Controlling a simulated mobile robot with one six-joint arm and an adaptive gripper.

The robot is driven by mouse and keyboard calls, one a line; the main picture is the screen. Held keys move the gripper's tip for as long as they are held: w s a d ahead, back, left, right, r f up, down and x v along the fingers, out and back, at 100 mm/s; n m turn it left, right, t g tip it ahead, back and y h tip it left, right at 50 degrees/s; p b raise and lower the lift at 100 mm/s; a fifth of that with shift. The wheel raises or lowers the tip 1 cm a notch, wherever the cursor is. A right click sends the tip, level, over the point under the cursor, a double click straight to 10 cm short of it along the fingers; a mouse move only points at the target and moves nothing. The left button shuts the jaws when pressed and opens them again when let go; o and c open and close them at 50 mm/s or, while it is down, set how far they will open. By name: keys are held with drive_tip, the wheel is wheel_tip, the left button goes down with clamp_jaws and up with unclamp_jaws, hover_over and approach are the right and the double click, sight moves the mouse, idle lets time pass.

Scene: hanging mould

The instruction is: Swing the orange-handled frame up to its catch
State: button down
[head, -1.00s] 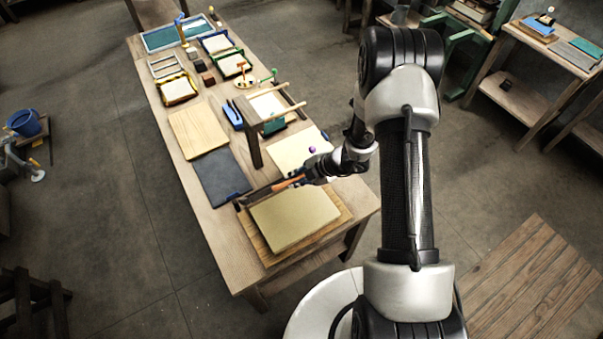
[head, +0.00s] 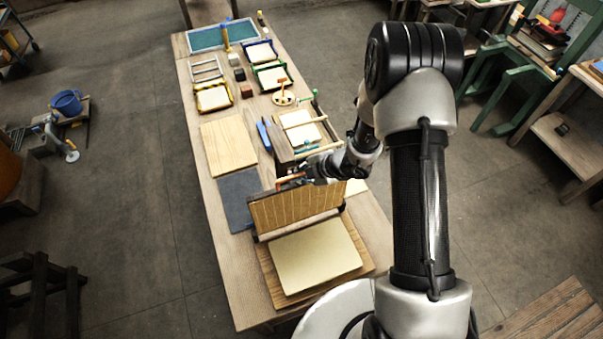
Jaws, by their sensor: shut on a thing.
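The wooden frame (head: 297,209) stands steeply raised on its lower edge, behind a cream sheet (head: 316,258) on a wooden board (head: 272,283). Its orange handle (head: 287,181) is at its top edge. My gripper (head: 306,179) is shut on the orange handle; the fingers are small and partly hidden. Behind the frame is a dark wooden post (head: 281,148) with pale bars reaching right from it, and a small teal piece (head: 307,147) near them. I cannot make out which part is the catch.
A dark slate-coloured board (head: 238,198) and a pale wooden board (head: 229,145) lie left of the frame. Several small framed moulds and a blue-green tray (head: 207,38) stand farther up the long table.

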idle(0.3)
drive_tip(key=c, duration=1.6)
unclamp_jaws()
drive_tip(key=v, duration=1.2)
drive_tip(key=shift+r, duration=0.1)
